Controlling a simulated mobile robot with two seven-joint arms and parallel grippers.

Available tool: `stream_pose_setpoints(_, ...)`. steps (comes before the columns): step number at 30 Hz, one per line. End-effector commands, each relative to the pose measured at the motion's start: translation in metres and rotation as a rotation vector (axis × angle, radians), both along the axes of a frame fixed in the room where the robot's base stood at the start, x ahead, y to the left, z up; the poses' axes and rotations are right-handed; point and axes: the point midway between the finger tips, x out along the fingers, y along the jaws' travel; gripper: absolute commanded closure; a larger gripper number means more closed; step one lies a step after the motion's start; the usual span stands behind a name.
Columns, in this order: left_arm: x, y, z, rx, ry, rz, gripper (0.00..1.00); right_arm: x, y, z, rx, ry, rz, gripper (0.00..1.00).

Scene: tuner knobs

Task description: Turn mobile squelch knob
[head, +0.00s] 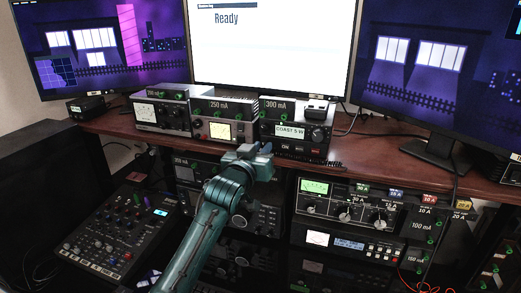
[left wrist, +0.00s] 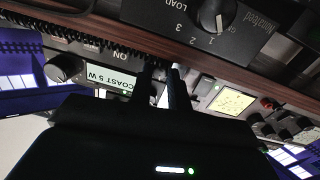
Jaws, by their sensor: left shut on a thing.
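The mobile radio (head: 292,131) stands on the desk shelf with a lit display reading COAST 5 W. It shows upside down in the left wrist view, with its display (left wrist: 110,80) beside my fingers. My left gripper (head: 262,148) is at the left end of the radio's front. In the left wrist view its two dark fingers (left wrist: 166,75) are close together beside the display, shut on a small knob there, taken as the squelch knob. The fingers hide most of that knob. A larger round knob (head: 318,134) sits at the display's other side, also in the left wrist view (left wrist: 65,67). My right gripper is not in view.
Metered units (head: 222,130) stand left of the radio. Below the shelf edge are a rack with several knobs (head: 345,213) and a mixer panel (head: 122,228). In the left wrist view a large selector knob (left wrist: 215,15) is close above the fingers. Monitors stand behind.

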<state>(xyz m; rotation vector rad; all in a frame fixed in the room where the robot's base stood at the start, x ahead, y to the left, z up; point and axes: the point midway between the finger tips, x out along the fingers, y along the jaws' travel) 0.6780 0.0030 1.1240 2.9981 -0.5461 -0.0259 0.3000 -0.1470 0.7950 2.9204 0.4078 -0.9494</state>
Motion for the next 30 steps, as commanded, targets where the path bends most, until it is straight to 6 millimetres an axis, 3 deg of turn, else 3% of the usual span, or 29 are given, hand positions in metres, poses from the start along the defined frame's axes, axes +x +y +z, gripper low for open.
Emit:
stream_pose_setpoints(5,0.000,0.000,0.002,0.031,-0.008,0.000,1.00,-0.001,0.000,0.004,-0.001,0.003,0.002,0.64)
stream_pose_setpoints(9,0.000,0.000,0.005,0.224,-0.069,0.001,1.00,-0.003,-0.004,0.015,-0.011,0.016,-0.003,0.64)
stream_pose_setpoints(13,0.000,0.000,0.003,0.374,-0.119,0.000,1.00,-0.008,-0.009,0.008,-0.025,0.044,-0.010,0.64)
stream_pose_setpoints(22,0.000,-0.001,0.000,0.401,-0.130,0.000,1.00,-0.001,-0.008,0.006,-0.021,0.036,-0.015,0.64)
stream_pose_setpoints(23,0.000,-0.001,0.000,0.400,-0.129,0.000,0.80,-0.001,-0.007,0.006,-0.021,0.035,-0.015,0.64)
stream_pose_setpoints(30,0.000,0.000,0.000,0.399,-0.129,0.000,0.61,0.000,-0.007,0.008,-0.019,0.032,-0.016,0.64)
